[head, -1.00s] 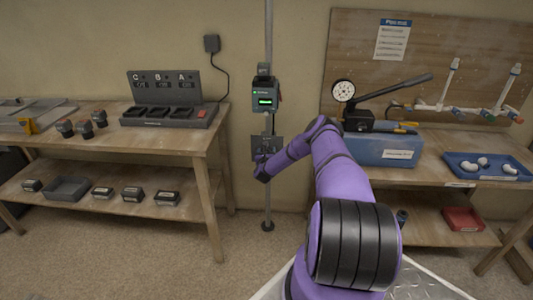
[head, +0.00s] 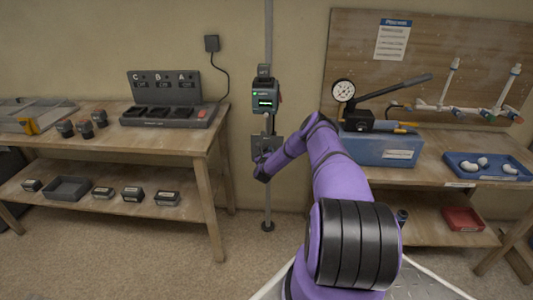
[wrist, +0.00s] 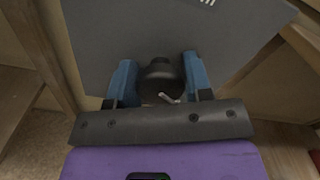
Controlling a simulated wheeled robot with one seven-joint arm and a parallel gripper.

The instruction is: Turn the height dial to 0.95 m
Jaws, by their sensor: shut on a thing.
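In the wrist view the dial (wrist: 160,70) is a dark round knob on a grey plate (wrist: 110,35). My gripper (wrist: 160,76) has its two blue fingers on either side of the knob, shut on it. A small pale pointer-like piece shows at the knob's lower side. In the head view my gripper is at the grey plate (head: 270,141) low on a vertical pole, and my arm's end hides the knob. Above it on the pole is a dark unit (head: 266,95) with a green-lit display, too small to read.
A wooden bench (head: 205,141) with a charging rack (head: 165,90) stands at left. Another bench (head: 435,167) at right carries a blue box (head: 382,151) with a gauge and lever, and a blue tray (head: 488,167). The floor around the pole foot (head: 267,226) looks clear.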

